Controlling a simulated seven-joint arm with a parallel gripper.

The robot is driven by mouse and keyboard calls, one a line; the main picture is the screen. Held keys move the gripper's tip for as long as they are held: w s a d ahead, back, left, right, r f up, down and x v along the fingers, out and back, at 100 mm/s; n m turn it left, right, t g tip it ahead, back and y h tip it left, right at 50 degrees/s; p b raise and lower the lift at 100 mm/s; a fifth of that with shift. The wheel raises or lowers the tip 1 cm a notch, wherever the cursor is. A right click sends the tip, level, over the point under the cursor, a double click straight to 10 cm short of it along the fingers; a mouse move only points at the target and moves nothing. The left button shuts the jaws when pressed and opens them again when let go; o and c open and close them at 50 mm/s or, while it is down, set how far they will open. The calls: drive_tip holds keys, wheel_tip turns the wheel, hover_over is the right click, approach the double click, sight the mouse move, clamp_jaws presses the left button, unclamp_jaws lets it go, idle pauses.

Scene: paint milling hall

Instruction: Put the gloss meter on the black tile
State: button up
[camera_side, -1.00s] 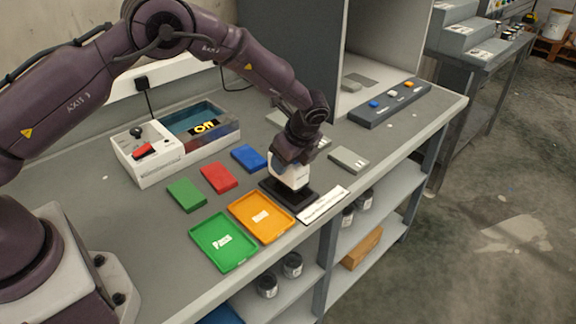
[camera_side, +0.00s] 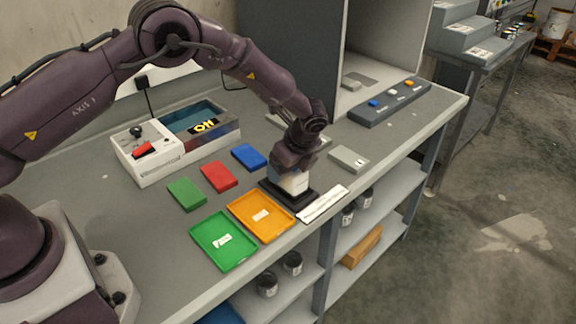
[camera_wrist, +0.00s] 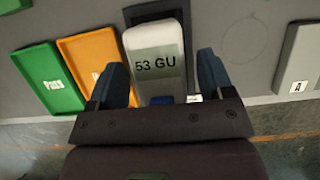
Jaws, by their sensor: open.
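The gloss meter (camera_side: 294,182) is a small white block on the black tile (camera_side: 270,189) near the bench's front edge. In the wrist view, the gloss meter (camera_wrist: 155,57) shows "53 GU" on its grey display. My gripper (camera_wrist: 161,70) is open, with one blue finger on each side of the meter. A gap shows between the right finger and the meter; the left finger is close to it, and I cannot tell if it touches. In the side view, my gripper (camera_side: 295,166) hides the meter's upper part.
An orange tray (camera_side: 244,203) and a green tray (camera_side: 204,237) lie left of the tile. Green (camera_side: 187,194), red (camera_side: 219,177) and blue (camera_side: 248,157) tiles lie behind. A white label strip (camera_side: 323,204) lies right, a grey block (camera_side: 348,159) beyond it.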

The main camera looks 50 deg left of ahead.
drive_tip(key=v, duration=1.2)
drive_tip(key=s+a+r+n+t+h, duration=0.1)
drive_tip(key=s+a+r+n, duration=0.1)
drive_tip(key=s+r+n, duration=0.5)
drive_tip(key=s+a+r+n+t+h, duration=0.1)
drive_tip(key=s+a+r+n+h, duration=0.15)
drive_tip(key=s+r, duration=0.55)
drive_tip(key=s+a+r+n+t, duration=0.1)
drive_tip(key=s+n, duration=0.3)
drive_tip(key=s, duration=0.3)
drive_tip(key=s+a+r+n+t, duration=0.1)
drive_tip(key=s+n, duration=0.3)
drive_tip(key=s, duration=0.4)
drive_tip(key=shift+s+r+t+h, duration=0.2)
drive_tip(key=shift+r+t+h, duration=0.25)
drive_tip(key=shift+r+t, duration=0.35)
